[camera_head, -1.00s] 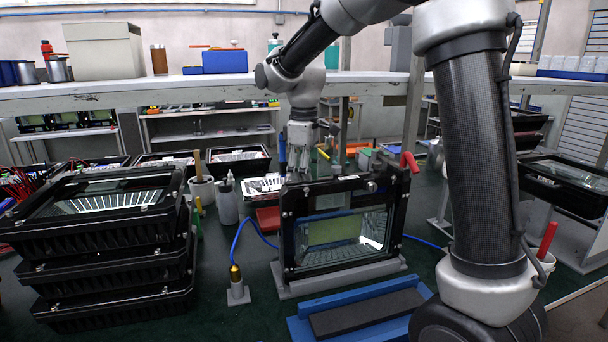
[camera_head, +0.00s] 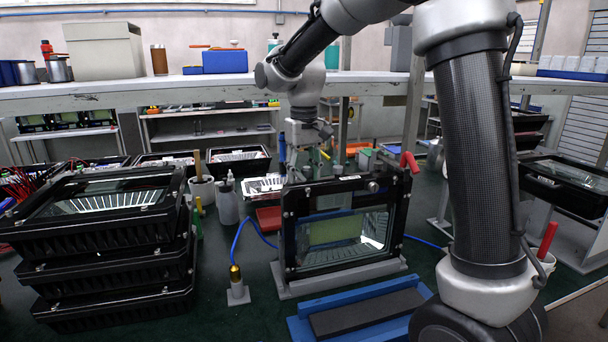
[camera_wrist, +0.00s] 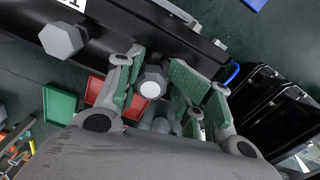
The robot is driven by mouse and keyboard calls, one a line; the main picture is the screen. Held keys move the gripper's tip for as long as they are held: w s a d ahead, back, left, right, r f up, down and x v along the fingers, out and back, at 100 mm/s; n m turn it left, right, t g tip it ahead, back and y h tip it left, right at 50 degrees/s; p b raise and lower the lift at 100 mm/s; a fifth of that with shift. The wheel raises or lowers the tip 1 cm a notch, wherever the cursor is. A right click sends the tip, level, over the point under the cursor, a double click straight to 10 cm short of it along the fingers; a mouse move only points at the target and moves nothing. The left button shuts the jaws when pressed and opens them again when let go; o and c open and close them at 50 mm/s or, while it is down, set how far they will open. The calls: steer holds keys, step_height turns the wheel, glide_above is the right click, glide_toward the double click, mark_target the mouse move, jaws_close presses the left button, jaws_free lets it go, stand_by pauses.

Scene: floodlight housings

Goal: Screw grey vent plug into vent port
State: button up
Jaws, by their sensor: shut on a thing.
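The black floodlight housing (camera_head: 288,232) stands upright with its glass front towards me, and its top edge (camera_wrist: 183,35) crosses the wrist view. My gripper (camera_head: 303,165) points down at the left part of that edge. In the wrist view my gripper (camera_wrist: 157,80) has its green-padded fingers shut on the grey vent plug (camera_wrist: 152,86), a hexagonal piece with a pale round centre. The plug is right at the housing's edge. The vent port is hidden, so I cannot tell how far the plug sits in it. Another grey hexagonal fitting (camera_wrist: 62,40) is on the same edge.
Stacked black housings (camera_head: 110,240) stand at left. A blue cradle (camera_head: 300,330) lies in front. A red tray (camera_head: 268,218) and a brass-tipped blue hose (camera_head: 235,275) are left of the housing. A red handle (camera_head: 409,161) rises behind its right corner.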

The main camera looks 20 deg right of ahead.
mark_target(304, 168)
steer(key=m, duration=0.3)
steer(key=shift+d+f+m, duration=0.1)
steer(key=shift+m, duration=0.3)
steer(key=m, duration=0.3)
steer(key=shift+s+m, duration=0.1)
steer(key=shift+m, duration=0.2)
jaws_close()
steer(key=shift+s+f+m, duration=0.1)
steer(key=shift+f+m, duration=0.05)
steer(key=shift+m, duration=0.75)
steer(key=o, duration=1)
jaws_free()
steer(key=shift+f, duration=0.1)
steer(key=shift+r, duration=3.75)
